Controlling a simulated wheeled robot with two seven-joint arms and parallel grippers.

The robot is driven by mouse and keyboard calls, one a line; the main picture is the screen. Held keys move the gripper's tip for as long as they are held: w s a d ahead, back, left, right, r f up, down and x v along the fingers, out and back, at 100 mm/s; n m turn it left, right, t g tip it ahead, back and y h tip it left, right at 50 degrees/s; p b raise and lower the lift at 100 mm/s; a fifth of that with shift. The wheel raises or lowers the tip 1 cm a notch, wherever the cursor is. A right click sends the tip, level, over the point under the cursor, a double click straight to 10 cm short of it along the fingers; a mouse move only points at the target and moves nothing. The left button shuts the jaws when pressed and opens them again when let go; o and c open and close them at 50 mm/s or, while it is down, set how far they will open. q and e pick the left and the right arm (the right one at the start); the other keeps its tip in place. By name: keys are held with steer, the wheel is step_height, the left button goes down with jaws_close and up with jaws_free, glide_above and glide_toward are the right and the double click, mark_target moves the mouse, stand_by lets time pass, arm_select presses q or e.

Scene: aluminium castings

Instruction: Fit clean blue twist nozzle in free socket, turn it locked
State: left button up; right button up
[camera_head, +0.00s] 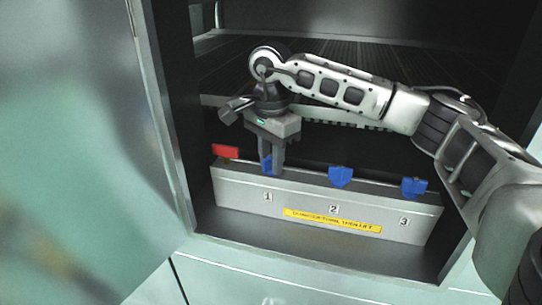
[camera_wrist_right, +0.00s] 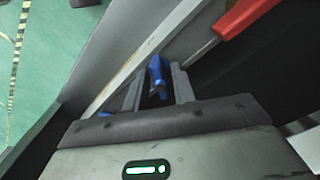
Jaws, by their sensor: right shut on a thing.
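My right gripper (camera_head: 270,165) is shut on a blue nozzle (camera_head: 266,164) at the bar position marked 1. The same nozzle shows between the fingers in the right wrist view (camera_wrist_right: 157,78). Its lower end is hidden by the fingers and the bar, so I cannot tell how it sits in the socket. Another blue nozzle (camera_head: 340,177) stands at position 2 and another (camera_head: 413,188) at position 3, on top of the grey bar (camera_head: 235,196). My left gripper is not in view.
A red handle (camera_head: 225,151) lies at the bar's left end; it also shows in the wrist view (camera_wrist_right: 245,17). A yellow label (camera_head: 333,220) is on the bar's front. The cabinet's left frame (camera_head: 165,120) and dark walls close in the space around my arm.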

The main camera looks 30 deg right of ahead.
steer(key=m+p, duration=0.1)
steer(key=m, duration=0.3)
steer(key=shift+m, duration=1.2)
steer(key=shift+m, duration=1)
steer(key=m+p, duration=0.1)
steer(key=m, duration=0.2)
